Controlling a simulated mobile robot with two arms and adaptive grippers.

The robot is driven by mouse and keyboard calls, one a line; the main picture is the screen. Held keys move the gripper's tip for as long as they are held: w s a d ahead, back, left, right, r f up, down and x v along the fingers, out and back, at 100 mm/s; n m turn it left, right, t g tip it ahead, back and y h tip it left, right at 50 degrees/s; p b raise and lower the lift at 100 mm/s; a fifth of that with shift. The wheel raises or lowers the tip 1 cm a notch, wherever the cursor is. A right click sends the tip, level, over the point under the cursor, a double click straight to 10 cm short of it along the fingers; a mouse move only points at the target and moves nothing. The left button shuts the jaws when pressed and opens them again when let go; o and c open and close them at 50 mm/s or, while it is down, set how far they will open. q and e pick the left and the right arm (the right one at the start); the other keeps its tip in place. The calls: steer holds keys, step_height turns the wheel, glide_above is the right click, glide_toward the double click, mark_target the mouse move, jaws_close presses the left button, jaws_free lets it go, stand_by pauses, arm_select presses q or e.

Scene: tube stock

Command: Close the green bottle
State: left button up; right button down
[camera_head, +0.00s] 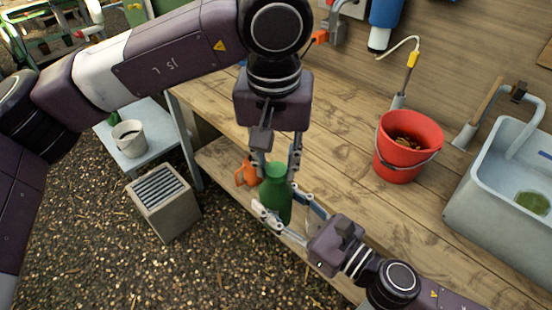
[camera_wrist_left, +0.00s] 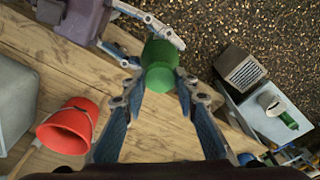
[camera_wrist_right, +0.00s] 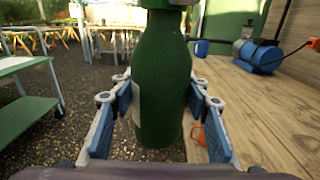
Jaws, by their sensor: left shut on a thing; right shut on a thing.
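My right gripper (camera_head: 288,208) is shut on the bottle's body from the side. My left gripper (camera_head: 275,160) points down from above, shut on a green piece at the bottle's top, which looks like the cap (camera_wrist_left: 158,78). The cap is in line with the bottle, whose shoulder (camera_wrist_left: 160,50) shows beyond it in the left wrist view.
An orange object (camera_head: 246,172) is close beside the bottle. A red bucket (camera_head: 408,146) and a grey sink (camera_head: 470,205) stand to the right on the bench (camera_head: 345,140). A small table with a white mug (camera_head: 129,140) and a grey slatted box (camera_head: 163,203) are left.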

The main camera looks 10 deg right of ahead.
arm_select(q)
steer(key=m, duration=0.6)
steer(key=shift+w+a+h, duration=0.1)
steer(key=shift+h, duration=0.2)
steer(key=m, duration=0.3)
steer(key=shift+m+g, duration=0.4)
steer(key=o, duration=0.7)
steer(key=shift+r, duration=0.1)
steer(key=shift+r, duration=2.15)
steer(key=shift+c, duration=0.5)
